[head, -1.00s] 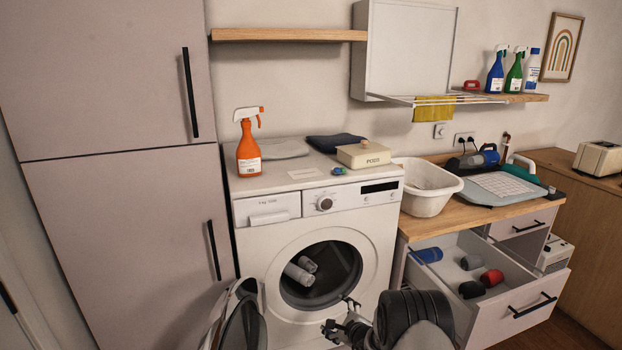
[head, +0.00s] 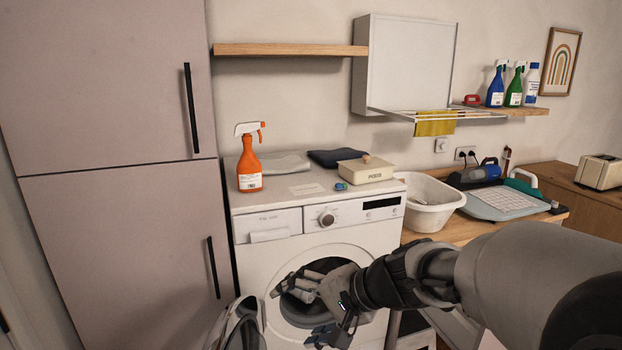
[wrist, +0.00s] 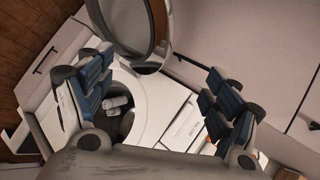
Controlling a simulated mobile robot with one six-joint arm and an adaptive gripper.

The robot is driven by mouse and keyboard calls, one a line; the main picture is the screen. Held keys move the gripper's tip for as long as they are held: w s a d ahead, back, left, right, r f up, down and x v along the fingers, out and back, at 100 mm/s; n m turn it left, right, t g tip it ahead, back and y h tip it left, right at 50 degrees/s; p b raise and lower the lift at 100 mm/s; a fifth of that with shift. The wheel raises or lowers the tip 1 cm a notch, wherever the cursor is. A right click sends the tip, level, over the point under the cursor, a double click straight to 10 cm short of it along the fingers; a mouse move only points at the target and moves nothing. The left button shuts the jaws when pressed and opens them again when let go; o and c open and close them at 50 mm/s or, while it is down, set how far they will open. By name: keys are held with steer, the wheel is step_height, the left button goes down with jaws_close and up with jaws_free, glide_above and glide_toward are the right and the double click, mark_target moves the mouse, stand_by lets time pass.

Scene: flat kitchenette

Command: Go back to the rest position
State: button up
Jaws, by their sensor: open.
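My gripper (head: 298,318) is in front of the washing machine (head: 262,264), over its round door opening. In the wrist view my gripper (wrist: 158,105) is open, its two padded fingers wide apart with nothing between them. Grey rolled items (wrist: 117,103) lie inside the drum beyond the fingers. In the head view my arm and gripper cover most of the drum opening. The washer door (head: 240,328) stands open at the lower left; it also shows at the top of the wrist view (wrist: 133,22).
An orange spray bottle (head: 249,165) and a pods box (head: 365,171) stand on the washer. A white basin (head: 429,207) and an ironing pad (head: 503,202) are on the wooden counter. A tall cabinet (head: 120,230) borders the left. My arm hides most of the drawer area on the right.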

steer(key=s+d+n+h, duration=0.3)
steer(key=s+d, duration=0.5)
steer(key=s, duration=0.4)
steer(key=s+d+n+h, duration=0.3)
steer(key=s+d+h, duration=0.2)
steer(key=s+d, duration=0.3)
steer(key=s, duration=0.4)
steer(key=shift+s+f+h, duration=0.25)
steer(key=shift+s+h, duration=0.05)
steer(key=shift+s, duration=0.05)
steer(key=shift+d, duration=0.1)
